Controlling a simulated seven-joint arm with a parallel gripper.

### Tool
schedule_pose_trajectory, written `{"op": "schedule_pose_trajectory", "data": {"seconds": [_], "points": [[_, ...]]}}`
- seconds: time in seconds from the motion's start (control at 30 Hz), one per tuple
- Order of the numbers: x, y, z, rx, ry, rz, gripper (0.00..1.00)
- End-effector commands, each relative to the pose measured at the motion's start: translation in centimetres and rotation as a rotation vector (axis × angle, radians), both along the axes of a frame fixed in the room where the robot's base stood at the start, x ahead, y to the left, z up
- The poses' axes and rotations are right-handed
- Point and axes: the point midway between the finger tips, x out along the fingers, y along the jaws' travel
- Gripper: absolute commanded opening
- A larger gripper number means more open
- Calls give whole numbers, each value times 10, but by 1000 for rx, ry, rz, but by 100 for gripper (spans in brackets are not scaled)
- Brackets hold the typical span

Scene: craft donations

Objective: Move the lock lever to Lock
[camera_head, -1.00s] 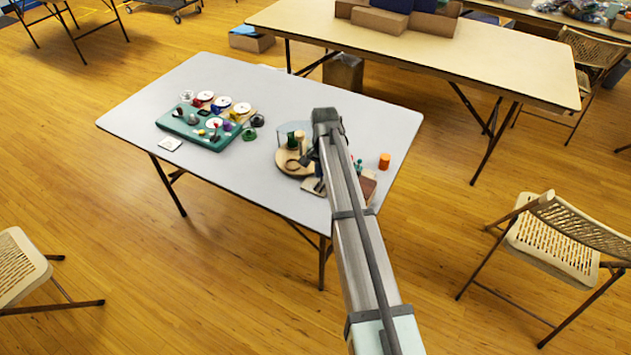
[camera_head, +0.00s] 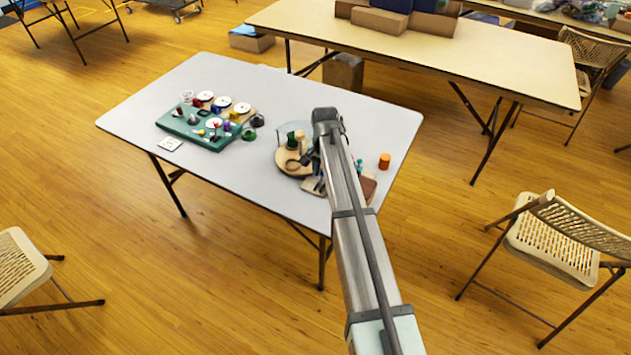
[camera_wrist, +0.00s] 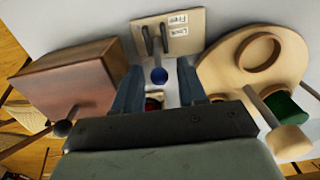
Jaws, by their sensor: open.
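In the wrist view, a beige plate (camera_wrist: 186,22) carries two small labels that read Free and Lock. Two dark upright bars (camera_wrist: 155,38) stand at the plate beside the labels. A round blue knob (camera_wrist: 158,75) shows just below the plate; I cannot tell for certain whether it tops the lock lever. My gripper (camera_wrist: 160,64) is open, its two blue-grey fingers to the left and right of the blue knob, with no clear contact. The lower part between the fingers is hidden by the gripper body. In the head view, my arm covers most of this spot.
A reddish-brown box (camera_wrist: 72,82) stands close left of my gripper. A round wooden board (camera_wrist: 225,70) with rings, a green cylinder (camera_wrist: 290,106) and a wooden peg is close right. An orange cylinder (camera_head: 384,160) and a teal tray (camera_head: 198,142) stand on the table.

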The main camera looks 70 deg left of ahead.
Motion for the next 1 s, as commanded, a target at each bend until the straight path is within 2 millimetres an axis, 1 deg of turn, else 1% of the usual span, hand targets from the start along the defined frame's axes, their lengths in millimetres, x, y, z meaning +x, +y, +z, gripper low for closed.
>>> {"op": "schedule_pose_trajectory", "data": {"seconds": [0.17, 0.8, 1.0], "points": [[0, 0, 8, 0, 0, 0, 41], [0, 0, 60, 1, 1, 0, 41], [0, 0, 73, -1, 1, 0, 41]]}}
